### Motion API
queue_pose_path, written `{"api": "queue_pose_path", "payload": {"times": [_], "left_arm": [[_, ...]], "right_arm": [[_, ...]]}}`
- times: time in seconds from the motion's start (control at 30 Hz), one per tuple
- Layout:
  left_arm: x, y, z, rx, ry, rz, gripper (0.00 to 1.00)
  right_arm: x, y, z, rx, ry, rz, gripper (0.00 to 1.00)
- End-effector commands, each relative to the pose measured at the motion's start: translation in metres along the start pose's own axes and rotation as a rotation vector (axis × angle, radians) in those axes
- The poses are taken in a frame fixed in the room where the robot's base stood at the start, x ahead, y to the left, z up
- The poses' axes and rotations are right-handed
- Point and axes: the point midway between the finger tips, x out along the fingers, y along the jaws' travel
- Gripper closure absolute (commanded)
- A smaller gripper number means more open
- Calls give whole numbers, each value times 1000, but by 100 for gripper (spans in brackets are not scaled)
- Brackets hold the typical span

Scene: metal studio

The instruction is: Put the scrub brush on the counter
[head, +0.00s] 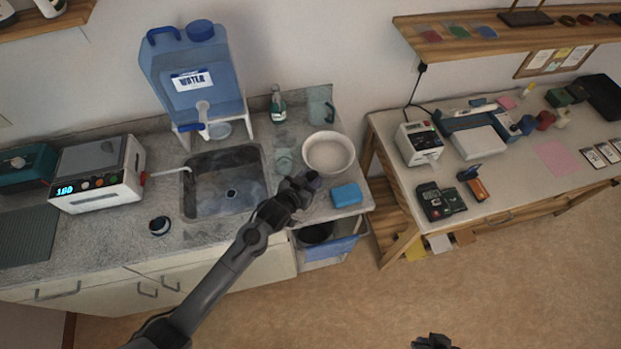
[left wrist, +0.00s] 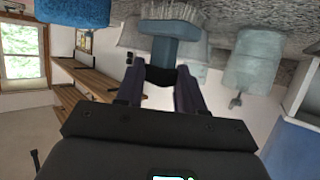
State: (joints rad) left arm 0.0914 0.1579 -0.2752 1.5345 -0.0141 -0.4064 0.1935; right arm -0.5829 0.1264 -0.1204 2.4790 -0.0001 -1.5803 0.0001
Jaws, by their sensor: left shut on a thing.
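The scrub brush (left wrist: 172,38) is blue-grey with pale bristles and shows in the left wrist view between my left fingers. My left gripper (head: 302,187) is shut on it, over the right part of the grey stone counter (head: 110,228), between the sink and the blue sponge. In the head view the brush is mostly hidden by the gripper. I cannot tell whether the brush touches the counter. My right gripper (head: 432,342) shows only in part at the bottom edge of the head view, away from the counter.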

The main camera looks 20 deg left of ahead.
Motion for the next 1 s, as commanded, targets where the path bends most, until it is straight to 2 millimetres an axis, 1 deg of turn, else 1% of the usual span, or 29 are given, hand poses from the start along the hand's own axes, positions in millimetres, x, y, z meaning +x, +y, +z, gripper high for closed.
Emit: {"api": "queue_pose_path", "payload": {"times": [0.17,0.2,0.33,0.37,0.67,0.73,0.77,0.87,1.0], "left_arm": [[1,0,3,0,1,0,93],[1,0,3,0,1,0,59],[1,0,3,0,0,0,39],[1,0,3,0,0,0,37],[0,0,1,0,1,0,37],[-1,0,-2,0,1,0,37],[-3,0,0,0,-1,0,37],[-12,0,1,0,0,0,37],[-34,0,1,0,0,1,37]], "right_arm": [[1,-1,0,3,2,-2,100],[1,-1,0,4,2,-3,100],[0,-2,-1,7,3,-6,100],[0,-2,-1,8,3,-6,100],[-1,-2,-2,10,5,-7,100],[-2,-2,-2,9,5,-7,100],[-1,-2,-2,9,5,-7,100],[-1,-2,-2,9,6,-6,100],[-1,-1,-2,6,6,-3,100]]}}
